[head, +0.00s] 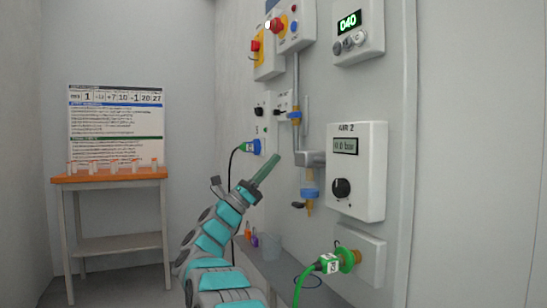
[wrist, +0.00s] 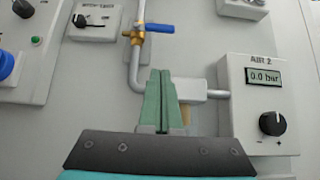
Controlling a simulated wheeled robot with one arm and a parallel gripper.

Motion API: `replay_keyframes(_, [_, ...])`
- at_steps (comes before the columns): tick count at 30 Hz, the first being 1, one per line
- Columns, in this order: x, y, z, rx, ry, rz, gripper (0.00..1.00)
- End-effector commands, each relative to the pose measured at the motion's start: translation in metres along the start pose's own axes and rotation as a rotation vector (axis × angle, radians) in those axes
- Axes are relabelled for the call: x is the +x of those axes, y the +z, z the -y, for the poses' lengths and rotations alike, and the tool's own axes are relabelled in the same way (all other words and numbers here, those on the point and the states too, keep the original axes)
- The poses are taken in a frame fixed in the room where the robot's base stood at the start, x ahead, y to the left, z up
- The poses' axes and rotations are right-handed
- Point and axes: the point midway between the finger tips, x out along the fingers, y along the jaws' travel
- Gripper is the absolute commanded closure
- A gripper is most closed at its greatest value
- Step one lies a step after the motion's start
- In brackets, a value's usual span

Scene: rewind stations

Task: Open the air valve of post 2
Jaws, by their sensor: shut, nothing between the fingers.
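The air valve has a brass body (wrist: 136,33) and a blue lever (wrist: 159,28). The lever points right, crosswise to the vertical grey pipe (wrist: 133,70). In the head view the blue lever (head: 295,115) is small on the wall pipe. The AIR 2 box (wrist: 237,75) has a display (wrist: 264,77) reading 0.0 bar and a black knob (wrist: 271,124). My gripper (wrist: 160,73) is shut and empty, its green fingers pointing up below the lever, apart from it in the picture. In the head view my gripper (head: 277,157) is left of the AIR 2 box (head: 371,148).
A filter with a blue collar (head: 310,191) hangs below the pipe. A green plug (head: 328,263) with a cable sits in the lower socket. A blue plug (head: 252,147) is on the wall at left. A table (head: 110,177) stands at the far left.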

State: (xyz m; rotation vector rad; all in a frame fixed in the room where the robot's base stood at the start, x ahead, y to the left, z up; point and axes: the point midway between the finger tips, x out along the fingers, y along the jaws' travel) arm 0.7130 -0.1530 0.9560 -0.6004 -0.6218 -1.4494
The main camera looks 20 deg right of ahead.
Motion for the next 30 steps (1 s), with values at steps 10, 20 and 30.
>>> replay_keyframes(10, [0.070, 0.000, 0.001, -0.001, -0.003, 0.000, 1.00])
replay_keyframes(20, [0.101, 0.023, 0.001, 0.001, -0.003, 0.001, 1.00])
replay_keyframes(30, [0.105, 0.028, 0.000, -0.001, 0.001, 0.000, 1.00])
